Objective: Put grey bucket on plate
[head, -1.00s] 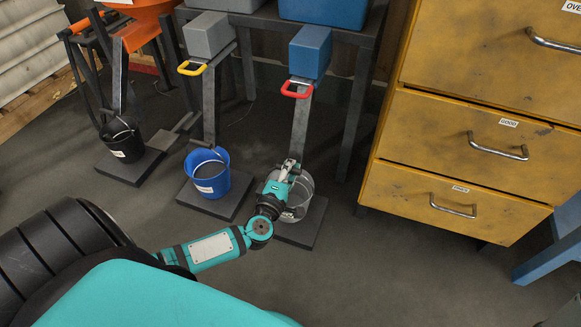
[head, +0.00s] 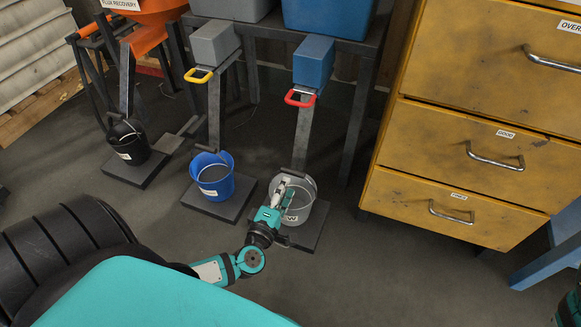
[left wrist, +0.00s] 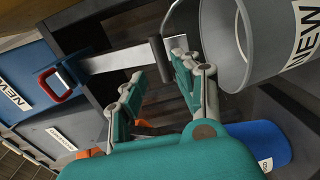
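The grey bucket (head: 302,212) with a "NEW" label appears upright on the dark square plate (head: 312,239) below the blue box; I cannot tell exactly how its base meets the plate. In the left wrist view the bucket (left wrist: 240,60) is at the upper right, its wire handle with dark grip (left wrist: 160,58) rising beside it. My left gripper (head: 285,188) is at the bucket's near left rim in the head view. In the left wrist view its fingers (left wrist: 158,82) are apart, with the grip between or just beyond the tips.
A blue bucket (head: 213,185) and a black bucket (head: 128,145) stand on similar plates to the left. A yellow drawer cabinet (head: 450,195) stands at the right. The blue box (head: 313,62) with a red handle is above the grey bucket. Floor in front is clear.

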